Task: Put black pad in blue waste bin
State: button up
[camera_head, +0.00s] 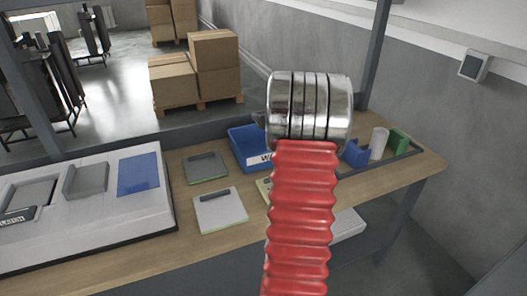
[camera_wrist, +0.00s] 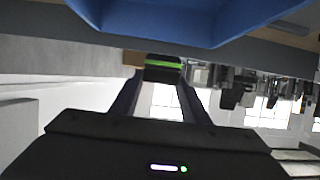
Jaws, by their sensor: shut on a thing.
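My gripper (camera_wrist: 161,82) shows in the wrist view, shut on a black pad (camera_wrist: 163,75) with a bright green stripe along it. The pad sits between the fingertips. The blue waste bin (camera_wrist: 150,18) fills the top of the wrist view, close to the pad and apart from it in the picture. In the head view the blue bin (camera_head: 243,141) stands on the bench with a white label, partly hidden by my red arm. My gripper and the held pad are hidden in the head view.
A dark grey green-edged pad (camera_head: 207,168) and a light grey one (camera_head: 220,212) lie on the wooden bench (camera_head: 195,235). A light fixture board (camera_head: 100,220) with a blue rectangle is at left. Blue, white and green items (camera_head: 378,143) stand at right.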

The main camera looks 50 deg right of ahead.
jog(key=shift+s+d, duration=0.3)
jog(key=shift+s, duration=0.05)
jog(key=shift+s+d+f, duration=0.1)
jog(key=shift+s+f, duration=0.05)
jog(key=shift+f, duration=3)
jog(key=shift+f, duration=1.85)
jog(key=shift+f, duration=0.6)
jog(key=o, duration=1.3)
